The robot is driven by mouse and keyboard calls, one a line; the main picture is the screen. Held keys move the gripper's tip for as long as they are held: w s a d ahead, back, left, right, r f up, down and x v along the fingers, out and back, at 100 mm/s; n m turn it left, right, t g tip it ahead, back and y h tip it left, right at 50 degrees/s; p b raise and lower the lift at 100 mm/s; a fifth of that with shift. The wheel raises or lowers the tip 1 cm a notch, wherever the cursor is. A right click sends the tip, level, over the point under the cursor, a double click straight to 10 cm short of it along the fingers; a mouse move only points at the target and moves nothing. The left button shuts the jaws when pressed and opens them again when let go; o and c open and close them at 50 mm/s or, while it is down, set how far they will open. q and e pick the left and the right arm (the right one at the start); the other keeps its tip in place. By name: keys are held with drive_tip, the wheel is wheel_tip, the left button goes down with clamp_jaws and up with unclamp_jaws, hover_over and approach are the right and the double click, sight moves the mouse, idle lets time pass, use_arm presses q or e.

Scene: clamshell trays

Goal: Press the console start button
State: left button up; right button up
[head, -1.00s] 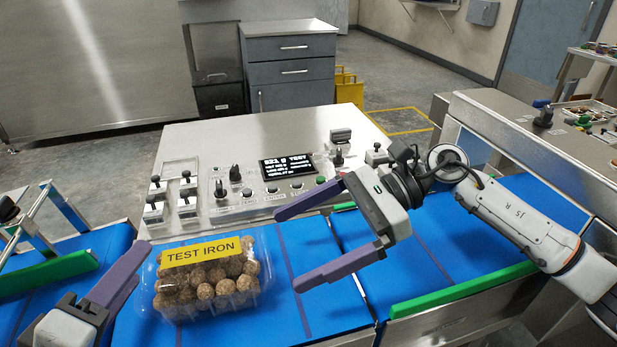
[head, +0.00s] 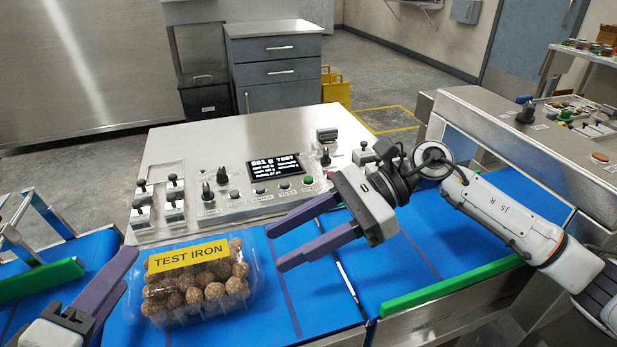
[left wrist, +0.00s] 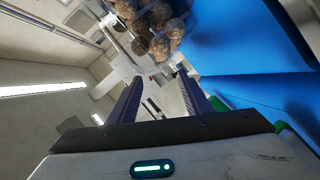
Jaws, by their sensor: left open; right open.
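The console (head: 240,143) stands behind the blue belt, with a lit screen (head: 272,168) and a row of small buttons below it. A green button (head: 309,181) is at the right end of that row; its label is too small to read. My right gripper (head: 274,248) is open and empty over the belt, in front of the console and apart from the button. My left gripper (head: 127,268) is open at the lower left, beside the clear clamshell tray (head: 252,281); its fingers also show in the left wrist view (left wrist: 158,78), with nothing between them.
The clamshell holds brown balls and bears a yellow TEST IRON label (head: 188,256). Balls also show in the left wrist view (left wrist: 160,42). The console carries several upright knobs and levers (head: 143,203). A green guide rail (head: 450,286) edges the belt at right.

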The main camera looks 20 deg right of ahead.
clamp_jaws()
idle(1.2)
